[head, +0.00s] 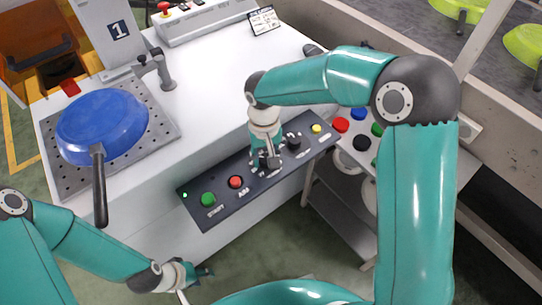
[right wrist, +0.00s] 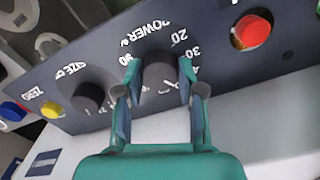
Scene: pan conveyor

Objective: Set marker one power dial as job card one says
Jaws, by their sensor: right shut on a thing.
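The black power dial (right wrist: 160,72) sits on the dark control panel (head: 190,188) of the station marked 1 (head: 120,30). In the right wrist view "POWER %" is printed by it, with 20 and 30 readable on its scale; the pointer is hidden. My right gripper (right wrist: 159,80) is shut on the dial, one finger on each side. In the head view my right gripper (head: 266,158) largely covers the dial. My left gripper (head: 198,273) hangs low in front of the panel, its finger opening unclear. A small card (head: 263,20) stands at the back; its text is too small to read.
On the panel are a size dial (head: 293,139), a yellow button (head: 317,128), a red button (head: 235,182) and a green start button (head: 208,199). A blue pan (head: 102,128) lies on a perforated plate (head: 165,136) at left. Several coloured caps lie at right.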

